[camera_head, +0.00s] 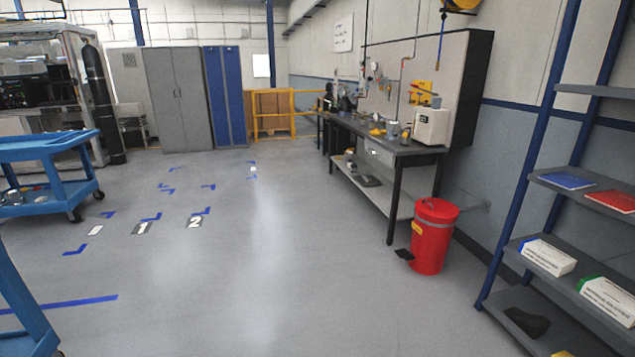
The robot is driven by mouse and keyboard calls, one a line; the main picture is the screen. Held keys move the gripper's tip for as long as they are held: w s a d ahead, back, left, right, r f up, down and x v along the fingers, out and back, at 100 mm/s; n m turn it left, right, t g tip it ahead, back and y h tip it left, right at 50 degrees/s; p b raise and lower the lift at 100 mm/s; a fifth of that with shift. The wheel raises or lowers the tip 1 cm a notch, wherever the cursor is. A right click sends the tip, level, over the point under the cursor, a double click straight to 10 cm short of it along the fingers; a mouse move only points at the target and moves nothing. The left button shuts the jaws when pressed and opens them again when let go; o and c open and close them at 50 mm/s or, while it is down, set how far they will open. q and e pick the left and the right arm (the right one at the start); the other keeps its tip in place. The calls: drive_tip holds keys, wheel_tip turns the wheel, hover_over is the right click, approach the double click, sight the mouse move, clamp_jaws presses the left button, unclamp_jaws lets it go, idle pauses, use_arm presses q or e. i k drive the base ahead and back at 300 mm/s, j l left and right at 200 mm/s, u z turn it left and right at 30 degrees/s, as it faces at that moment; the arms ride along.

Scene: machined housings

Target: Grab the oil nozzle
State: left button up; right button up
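I cannot pick out an oil nozzle with certainty in the head view. A long grey workbench (383,139) stands against the right wall with several small tools and containers on it, too small to tell apart. A thin hose (403,75) hangs down in front of the panel behind the bench. A yellow reel (461,5) is at the top edge, with a blue line (440,45) hanging from it. Neither of my grippers is in view.
A red bin (433,238) stands at the bench's near end. A shelf rack (578,190) with boxes and binders is at the right. Blue carts (48,150) are at the left. The grey floor (270,270) between is clear, with blue tape marks and numbers.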

sight(403, 143)
drive_tip(key=i, duration=3.45)
drive_tip(key=i+j+z, duration=0.1)
drive_tip(key=i, duration=1.05)
drive_tip(key=i+j, duration=0.1)
drive_tip(key=i, duration=1.05)
drive_tip(key=i+j, duration=0.1)
drive_tip(key=i, duration=1)
